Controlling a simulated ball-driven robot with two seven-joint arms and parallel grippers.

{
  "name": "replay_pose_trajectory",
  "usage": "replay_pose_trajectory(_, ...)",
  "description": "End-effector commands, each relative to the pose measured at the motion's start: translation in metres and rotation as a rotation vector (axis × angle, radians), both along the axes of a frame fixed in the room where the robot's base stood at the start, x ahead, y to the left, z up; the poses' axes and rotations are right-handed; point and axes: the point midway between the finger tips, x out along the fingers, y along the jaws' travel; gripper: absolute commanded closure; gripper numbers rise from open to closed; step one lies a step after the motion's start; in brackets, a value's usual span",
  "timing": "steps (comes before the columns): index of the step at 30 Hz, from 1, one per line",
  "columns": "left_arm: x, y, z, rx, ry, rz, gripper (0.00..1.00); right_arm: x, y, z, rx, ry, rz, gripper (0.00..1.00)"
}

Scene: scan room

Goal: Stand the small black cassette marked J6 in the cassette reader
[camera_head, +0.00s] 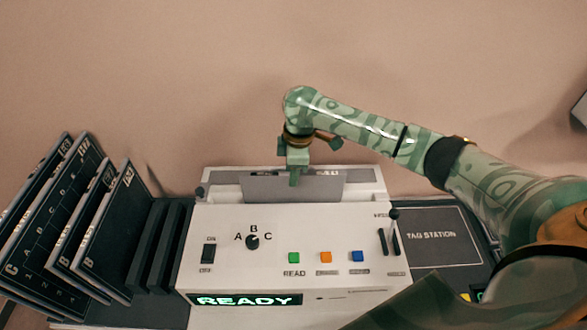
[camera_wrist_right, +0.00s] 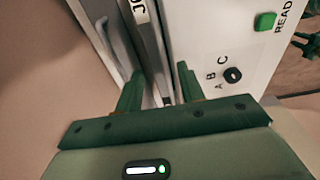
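A dark grey cassette (camera_head: 262,188) stands upright in the slot at the top back of the white cassette reader (camera_head: 225,222) in the head view. A small white label sits on its top edge; I cannot read it surely. In the right wrist view the cassette (camera_wrist_right: 150,50) runs between my fingers, with the label near the top. My right gripper (camera_head: 293,172) points down over the cassette, its fingers on either side. In the right wrist view the right gripper (camera_wrist_right: 160,80) is open, with a gap beside the right finger.
The reader's display (camera_head: 245,299) says READY. A rack at the left holds several larger dark panels (camera_head: 108,225) leaning, beside empty black slots (camera_head: 160,250). A dark tag station (camera_head: 432,236) lies right of the reader, beneath my right arm. The wall is close behind.

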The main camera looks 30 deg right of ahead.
Motion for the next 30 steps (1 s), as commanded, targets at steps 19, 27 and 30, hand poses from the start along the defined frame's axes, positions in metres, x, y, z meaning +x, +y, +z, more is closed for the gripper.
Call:
replay_pose_trajectory(19, 0.003, 0.000, 0.041, 0.000, -0.007, 0.000, 0.69, -0.005, -0.011, 0.123, -0.002, -0.004, 0.000, 0.61)
replay_pose_trajectory(27, 0.004, 0.000, 0.050, 0.000, -0.009, 0.000, 0.69, -0.007, -0.014, 0.159, -0.001, 0.000, 0.000, 0.61)
replay_pose_trajectory(30, 0.004, 0.000, 0.050, 0.000, -0.009, 0.000, 0.69, -0.007, -0.014, 0.162, -0.001, 0.000, 0.000, 0.61)
